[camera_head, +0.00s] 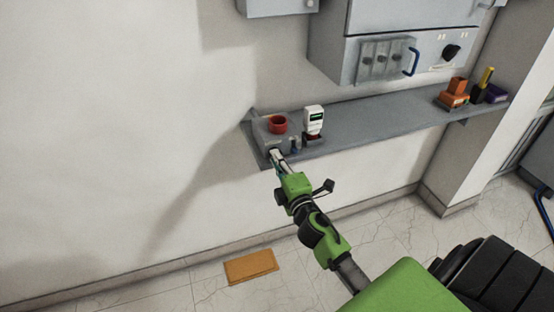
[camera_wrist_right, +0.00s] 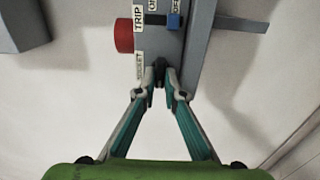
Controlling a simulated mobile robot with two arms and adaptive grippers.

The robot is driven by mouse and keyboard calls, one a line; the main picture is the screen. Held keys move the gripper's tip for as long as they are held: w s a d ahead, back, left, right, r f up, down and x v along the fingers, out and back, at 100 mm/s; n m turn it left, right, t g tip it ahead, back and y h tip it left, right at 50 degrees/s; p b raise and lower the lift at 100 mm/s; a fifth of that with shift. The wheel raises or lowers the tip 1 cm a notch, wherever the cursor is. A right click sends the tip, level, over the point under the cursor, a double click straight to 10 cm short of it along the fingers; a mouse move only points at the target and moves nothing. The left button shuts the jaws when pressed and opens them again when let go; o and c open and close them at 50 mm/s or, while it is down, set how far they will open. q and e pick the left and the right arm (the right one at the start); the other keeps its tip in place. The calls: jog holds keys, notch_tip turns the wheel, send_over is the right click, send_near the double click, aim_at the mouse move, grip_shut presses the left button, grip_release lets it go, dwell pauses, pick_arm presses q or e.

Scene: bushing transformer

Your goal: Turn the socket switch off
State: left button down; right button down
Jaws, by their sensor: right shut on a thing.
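The socket switch is a small dark knob (camera_wrist_right: 159,66) beside the "SOCKET" label in the right wrist view. It is mostly hidden between the fingertips of my right gripper (camera_wrist_right: 160,84). The gripper's fingers come together at the tips and are shut on this knob. In the head view my right gripper (camera_head: 275,156) reaches the front edge of the grey control box (camera_head: 258,134) at the left end of the shelf. The knob's exact angle cannot be made out. My left gripper is not in view.
A red button (camera_wrist_right: 124,35) and a blue knob (camera_wrist_right: 173,22) sit close by. On the shelf (camera_head: 380,122) stand a white device (camera_head: 314,118) and orange objects (camera_head: 454,94). A cabinet (camera_head: 400,58) hangs above. An orange slab (camera_head: 250,267) lies on the floor.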

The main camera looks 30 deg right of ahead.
jog(key=shift+n, duration=0.3)
jog(key=c, duration=2.1)
grip_release()
jog(key=shift+c, duration=0.2)
jog(key=v, duration=1.2)
jog(key=shift+f, duration=0.1)
